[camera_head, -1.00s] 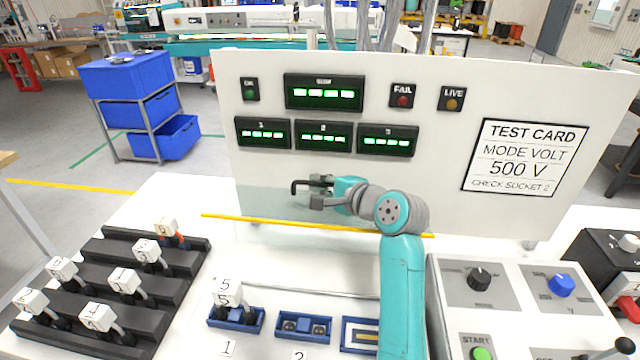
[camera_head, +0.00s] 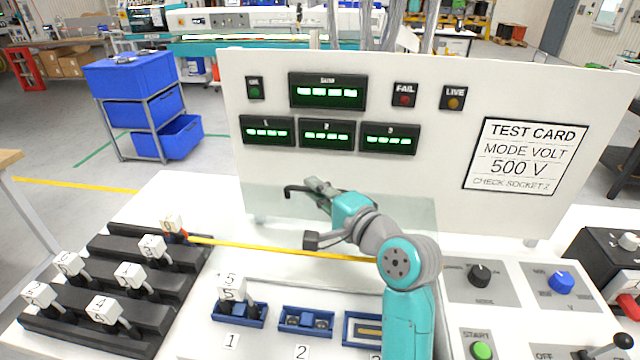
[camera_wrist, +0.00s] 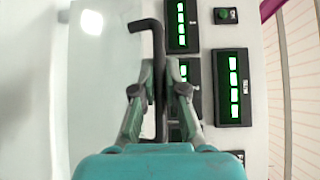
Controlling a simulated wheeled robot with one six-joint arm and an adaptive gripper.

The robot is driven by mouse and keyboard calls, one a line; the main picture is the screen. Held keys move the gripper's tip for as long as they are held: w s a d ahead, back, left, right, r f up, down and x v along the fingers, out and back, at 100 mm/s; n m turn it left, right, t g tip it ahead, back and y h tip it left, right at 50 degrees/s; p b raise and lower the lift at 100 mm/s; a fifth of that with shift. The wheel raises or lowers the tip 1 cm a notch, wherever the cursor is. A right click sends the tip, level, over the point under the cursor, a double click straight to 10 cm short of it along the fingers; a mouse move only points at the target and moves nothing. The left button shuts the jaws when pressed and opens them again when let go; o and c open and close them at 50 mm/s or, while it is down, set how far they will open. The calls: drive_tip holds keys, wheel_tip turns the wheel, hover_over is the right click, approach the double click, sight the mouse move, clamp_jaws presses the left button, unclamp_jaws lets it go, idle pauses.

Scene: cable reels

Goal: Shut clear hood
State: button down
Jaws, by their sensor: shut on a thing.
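The clear hood (camera_head: 272,222) is a see-through pane with a yellow front edge (camera_head: 270,250), tilted above the white bench in front of the panel. Its edge is raised over the sockets. My gripper (camera_head: 314,188) is above the pane, shut on a black bent handle (camera_head: 292,189). In the wrist view, the fingers of my gripper (camera_wrist: 158,92) press on both sides of the black handle (camera_wrist: 159,45), whose bent end sticks out past them. Where the handle joins the hood is hidden by my arm.
Blue sockets (camera_head: 239,314) stand below the hood, the left one holding plug 5 (camera_head: 231,290). Black racks with numbered plugs (camera_head: 130,275) are at left. The upright display panel (camera_head: 440,165) is behind, and a control box (camera_head: 480,300) with knobs is at right.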

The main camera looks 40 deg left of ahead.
drive_tip(key=s+d+f+n+y, duration=0.2)
drive_tip(key=s+d, duration=0.3)
drive_tip(key=s, duration=0.5)
drive_tip(key=s+d+f+n+y, duration=0.2)
drive_tip(key=s+d+f, duration=0.3)
drive_tip(key=s, duration=0.5)
drive_tip(key=shift+d+f+n, duration=0.15)
drive_tip(key=shift+d+n, duration=0.25)
drive_tip(key=shift+d, duration=0.2)
drive_tip(key=c, duration=1.5)
unclamp_jaws()
drive_tip(key=v, duration=1.2)
